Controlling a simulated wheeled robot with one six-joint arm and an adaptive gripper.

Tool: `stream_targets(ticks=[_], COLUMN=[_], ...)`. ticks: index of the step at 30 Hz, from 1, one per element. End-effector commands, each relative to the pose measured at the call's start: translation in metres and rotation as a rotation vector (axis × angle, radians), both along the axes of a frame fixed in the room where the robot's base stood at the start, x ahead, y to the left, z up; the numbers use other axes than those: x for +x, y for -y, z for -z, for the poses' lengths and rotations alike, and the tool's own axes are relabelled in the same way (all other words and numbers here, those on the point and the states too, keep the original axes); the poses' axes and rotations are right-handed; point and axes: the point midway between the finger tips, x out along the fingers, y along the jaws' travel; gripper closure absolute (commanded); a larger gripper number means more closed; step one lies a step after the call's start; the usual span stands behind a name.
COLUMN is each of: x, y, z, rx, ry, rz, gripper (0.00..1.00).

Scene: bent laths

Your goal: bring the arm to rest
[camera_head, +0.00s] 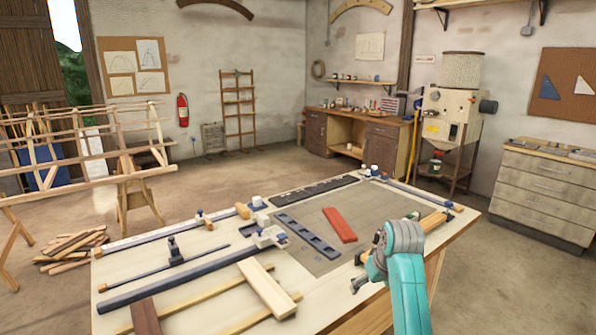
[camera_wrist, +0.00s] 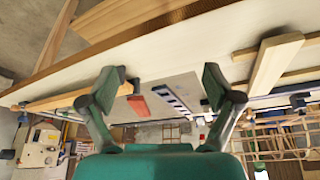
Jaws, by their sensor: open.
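My gripper (camera_wrist: 160,88) is open in the wrist view, its two dark fingers spread wide with nothing between them. In the head view my teal arm reaches up from the lower right, at the right part of the workbench (camera_head: 222,240). The fingers are mostly hidden there by the wrist. A red-brown block (camera_head: 339,225) lies on the grey plate (camera_head: 312,252), left of my arm and apart from it. It also shows in the wrist view (camera_wrist: 138,105), beyond the fingers.
Pale laths (camera_head: 267,288), blue-grey bars (camera_head: 178,279) and clamps cover the bench's left and middle. A wooden piece (camera_head: 433,221) lies close behind my wrist. A trestle with a lath frame (camera_head: 135,185) stands at left. Floor right of the bench is free.

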Motion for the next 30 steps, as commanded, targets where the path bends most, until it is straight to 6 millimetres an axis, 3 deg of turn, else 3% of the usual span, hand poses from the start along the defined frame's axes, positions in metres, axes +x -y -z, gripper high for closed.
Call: stream_targets(ticks=[11, 17, 23, 30], x=[-0.015, -0.032, -0.068, -0.126], y=[-0.002, -0.003, -0.005, -0.007], z=[0.050, 0.093, 0.153, 0.215], rx=[0.005, 0.009, 0.016, 0.024], ry=[0.040, 0.079, 0.144, 0.235], rz=[0.019, 0.038, 0.066, 0.101], gripper=[0.11, 0.11, 0.11, 0.11])
